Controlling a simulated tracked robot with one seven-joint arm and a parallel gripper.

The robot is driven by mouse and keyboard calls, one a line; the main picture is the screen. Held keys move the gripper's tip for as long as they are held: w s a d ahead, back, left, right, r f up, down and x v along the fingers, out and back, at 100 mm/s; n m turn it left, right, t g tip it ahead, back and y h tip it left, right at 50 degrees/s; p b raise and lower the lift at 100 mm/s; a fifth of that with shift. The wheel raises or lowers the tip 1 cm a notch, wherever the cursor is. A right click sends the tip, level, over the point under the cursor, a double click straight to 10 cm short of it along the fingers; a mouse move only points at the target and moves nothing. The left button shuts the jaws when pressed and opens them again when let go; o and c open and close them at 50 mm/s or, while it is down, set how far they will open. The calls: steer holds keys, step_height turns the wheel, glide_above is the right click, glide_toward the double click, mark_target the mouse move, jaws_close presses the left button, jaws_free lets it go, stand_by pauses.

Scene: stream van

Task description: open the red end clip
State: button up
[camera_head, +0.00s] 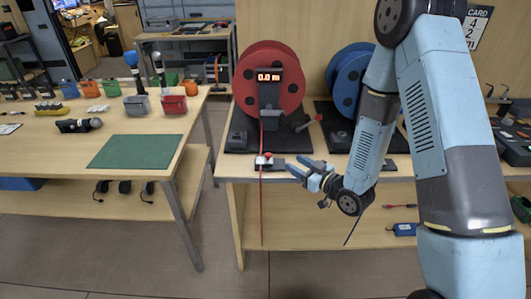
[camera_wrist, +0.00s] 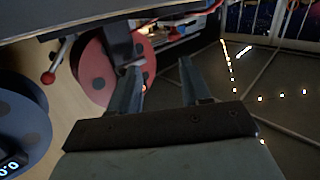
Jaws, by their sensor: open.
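The red end clip (camera_head: 264,159) appears as a small red and white piece on a dark block at the front edge of the reel bench, below the red reel (camera_head: 252,84). A red line hangs past the edge there. The clip is too small to tell its state. My gripper (camera_head: 294,165) is open and empty, just right of the clip and apart from it. In the wrist view my gripper (camera_wrist: 160,68) has its fingers spread, with the red reel (camera_wrist: 98,68) beyond. I cannot clearly make out the clip in that view.
The red reel's display reads 0.0 m. A blue reel (camera_head: 348,79) stands right of it, partly behind my arm. A left table (camera_head: 50,152) holds a green mat (camera_head: 136,151) and several devices. A floor gap separates table and bench.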

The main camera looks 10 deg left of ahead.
mark_target(265, 157)
steer(key=shift+y, duration=0.5)
steer(key=x, duration=0.4)
steer(key=s+x, duration=0.1)
steer(key=x, duration=0.4)
steer(key=a+f+x, duration=0.1)
steer(key=x, duration=0.3)
steer(key=shift+s+a, duration=0.15)
steer(key=shift+a, duration=0.05)
steer(key=shift+c, duration=0.3)
jaws_close()
